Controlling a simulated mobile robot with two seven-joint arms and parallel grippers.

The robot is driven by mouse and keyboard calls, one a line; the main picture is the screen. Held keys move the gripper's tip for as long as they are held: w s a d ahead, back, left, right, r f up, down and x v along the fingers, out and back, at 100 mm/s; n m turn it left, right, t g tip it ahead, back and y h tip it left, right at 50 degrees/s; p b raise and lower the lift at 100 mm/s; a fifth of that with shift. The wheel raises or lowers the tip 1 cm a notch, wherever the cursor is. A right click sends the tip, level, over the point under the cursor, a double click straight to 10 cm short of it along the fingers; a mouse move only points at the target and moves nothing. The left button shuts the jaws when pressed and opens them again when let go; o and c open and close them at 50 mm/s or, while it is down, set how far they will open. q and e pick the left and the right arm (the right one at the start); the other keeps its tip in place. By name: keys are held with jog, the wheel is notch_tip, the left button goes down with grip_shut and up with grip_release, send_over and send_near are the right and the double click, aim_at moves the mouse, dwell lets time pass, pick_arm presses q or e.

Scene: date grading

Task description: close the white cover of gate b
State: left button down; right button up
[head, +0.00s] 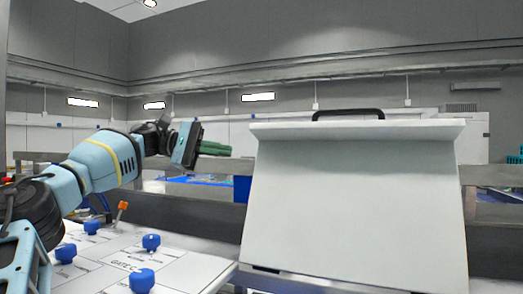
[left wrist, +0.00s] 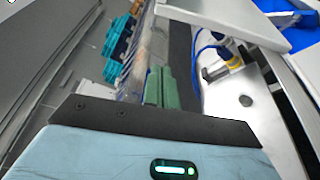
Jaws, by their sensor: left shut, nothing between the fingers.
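A large white cover (head: 355,205) stands at the right of the head view. Its broad front face slopes, its top edge juts out like a ledge, and a black handle (head: 348,114) sits on top. I see no gate letter on it, and I cannot tell how its lower edge sits. My left gripper (head: 222,149) is left of the cover, near the height of its top edge, and appears apart from it. Its green fingers are shut and empty; they also show in the left wrist view (left wrist: 160,88). My right gripper is not in view.
A white panel (head: 190,266) lettered "GATE C" lies at the lower left, with several blue knobs (head: 151,242) and an orange-tipped lever (head: 122,206). Grey metal rails (head: 185,211) run behind it and the cover. Open air separates my left gripper from the panel.

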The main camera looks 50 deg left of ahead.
aim_at(261, 158)
pick_arm(q)
jog(key=f+b+x, duration=0.1)
jog(key=b+x, duration=0.1)
jog(key=x, duration=0.8)
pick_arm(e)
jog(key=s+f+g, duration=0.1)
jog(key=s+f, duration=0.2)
pick_arm(q)
jog(key=s+d+r+p, duration=0.1)
jog(key=s+r+p, duration=0.1)
jog(key=s+p, duration=0.1)
jog(key=shift+s+d+r, duration=0.15)
jog(key=shift+d+r, duration=0.15)
jog(key=shift+d, duration=0.1)
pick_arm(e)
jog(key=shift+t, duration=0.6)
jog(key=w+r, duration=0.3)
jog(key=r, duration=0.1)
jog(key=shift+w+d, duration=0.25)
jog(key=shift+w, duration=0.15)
